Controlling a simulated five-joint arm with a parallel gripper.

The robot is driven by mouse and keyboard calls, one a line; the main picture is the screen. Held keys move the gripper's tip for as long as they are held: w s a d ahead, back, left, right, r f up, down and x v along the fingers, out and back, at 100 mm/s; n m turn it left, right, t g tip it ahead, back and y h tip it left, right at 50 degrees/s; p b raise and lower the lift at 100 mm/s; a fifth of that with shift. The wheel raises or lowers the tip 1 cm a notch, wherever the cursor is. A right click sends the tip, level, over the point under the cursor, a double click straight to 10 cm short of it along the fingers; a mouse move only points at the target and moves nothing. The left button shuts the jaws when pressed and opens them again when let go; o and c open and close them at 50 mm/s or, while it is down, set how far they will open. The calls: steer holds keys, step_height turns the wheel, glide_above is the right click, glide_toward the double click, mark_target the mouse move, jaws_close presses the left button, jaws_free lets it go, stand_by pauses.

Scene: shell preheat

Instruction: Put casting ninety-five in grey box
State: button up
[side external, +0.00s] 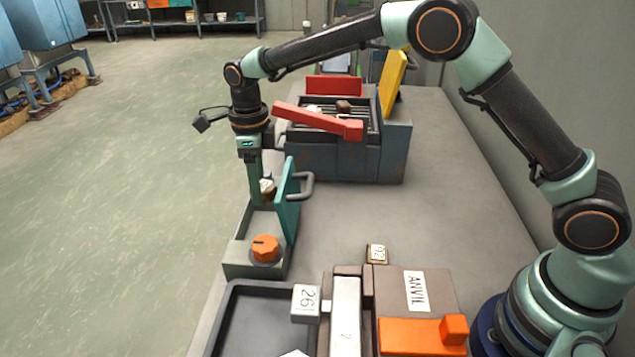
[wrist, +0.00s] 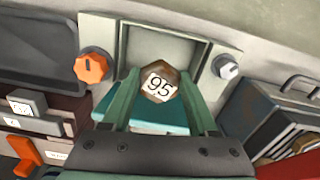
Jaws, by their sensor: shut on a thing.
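Casting ninety-five (wrist: 160,82) is a small brown piece with a white label reading 95. My gripper (wrist: 160,92) is shut on it, one green finger on each side. In the side external view my gripper (side external: 262,195) points down, holding the casting (side external: 268,186) over the grey box (side external: 240,252), which has an orange knob on its near end. The box's teal lid (side external: 288,205) with a grey handle stands open on its right side. The wrist view shows the grey box's opening (wrist: 160,48) beyond the casting. I cannot tell whether the casting is below the box's rim.
A blue-grey unit (side external: 345,158) with red and yellow flaps stands behind the box. In front are a dark tray (side external: 228,322), a block labelled 26 (side external: 306,303), a piece labelled 92 (side external: 377,254) and the anvil block (side external: 428,298) with an orange handle.

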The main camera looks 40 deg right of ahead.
step_height(320, 180, down, 10)
steer(key=shift+f, duration=0.1)
stand_by(0.4)
steer(key=o, duration=1.4)
steer(key=shift+f, duration=0.15)
step_height(320, 180, up, 12)
steer(key=shift+f, duration=0.1)
steer(key=shift+r, duration=0.3)
